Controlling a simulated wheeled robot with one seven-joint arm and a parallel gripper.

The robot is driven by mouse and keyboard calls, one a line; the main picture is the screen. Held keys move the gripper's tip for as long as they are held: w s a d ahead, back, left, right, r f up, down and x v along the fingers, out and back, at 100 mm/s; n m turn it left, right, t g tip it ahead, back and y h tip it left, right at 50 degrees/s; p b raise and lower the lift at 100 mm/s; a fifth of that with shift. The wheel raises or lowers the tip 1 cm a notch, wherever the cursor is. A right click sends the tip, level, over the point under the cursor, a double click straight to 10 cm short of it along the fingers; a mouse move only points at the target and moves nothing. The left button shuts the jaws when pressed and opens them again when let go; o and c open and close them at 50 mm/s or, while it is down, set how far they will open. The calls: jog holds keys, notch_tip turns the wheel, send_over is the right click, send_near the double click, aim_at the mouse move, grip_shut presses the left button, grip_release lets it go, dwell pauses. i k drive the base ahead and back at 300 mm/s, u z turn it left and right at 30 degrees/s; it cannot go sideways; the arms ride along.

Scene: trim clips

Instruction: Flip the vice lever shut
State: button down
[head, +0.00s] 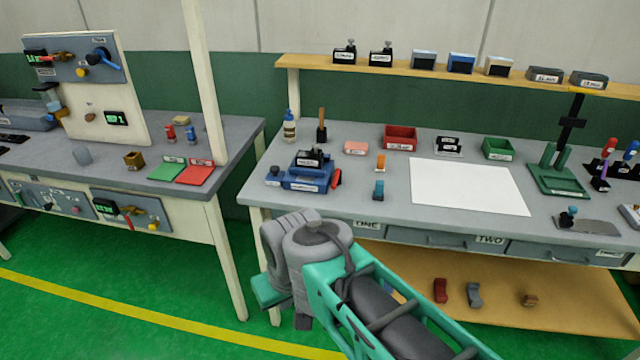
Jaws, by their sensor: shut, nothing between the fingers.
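The blue vice (306,178) sits on the front left part of the right-hand workbench, with a black labelled block (311,158) at its top. Its red lever (336,179) stands at the right end of the vice, tilted upward; its exact angle is too small to tell. My arm rises from the lower right, and its grey joint is in front of the bench's left front edge, below the vice and apart from it. My gripper's fingers do not show.
A white sheet (469,187) lies mid-bench. An orange piece (380,163) and a blue-grey piece (378,190) stand right of the vice. A bottle (289,127) and a wooden-handled tool (322,127) stand behind it. A pale post (205,80) rises at the left bench.

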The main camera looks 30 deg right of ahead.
aim_at(336, 184)
jog(key=u, duration=0.1)
jog(key=i, duration=1.15)
jog(key=u, duration=0.65)
